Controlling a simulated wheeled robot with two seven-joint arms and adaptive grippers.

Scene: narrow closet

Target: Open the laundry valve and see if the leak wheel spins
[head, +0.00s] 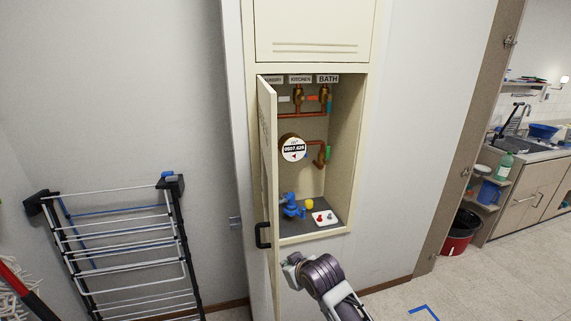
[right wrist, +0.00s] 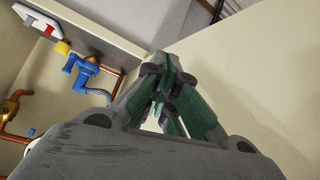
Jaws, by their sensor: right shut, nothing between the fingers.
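A cream wall cabinet (head: 350,150) stands with its door (head: 268,180) swung out to the left. Inside, under the LAUNDRY, KITCHEN and BATH labels, brass valves (head: 298,94) sit on copper pipe. The laundry label (head: 273,79) is partly cut off by the door, and its valve is mostly hidden; a white lever (head: 284,99) shows nearby. A round meter (head: 293,149) reads about 0507.626, with a small dark red mark below the digits. My right gripper (head: 290,262) is shut and empty, below the cabinet opening near the door; its fingers show in the right wrist view (right wrist: 160,75). My left gripper is out of view.
A drying rack (head: 120,240) stands left.

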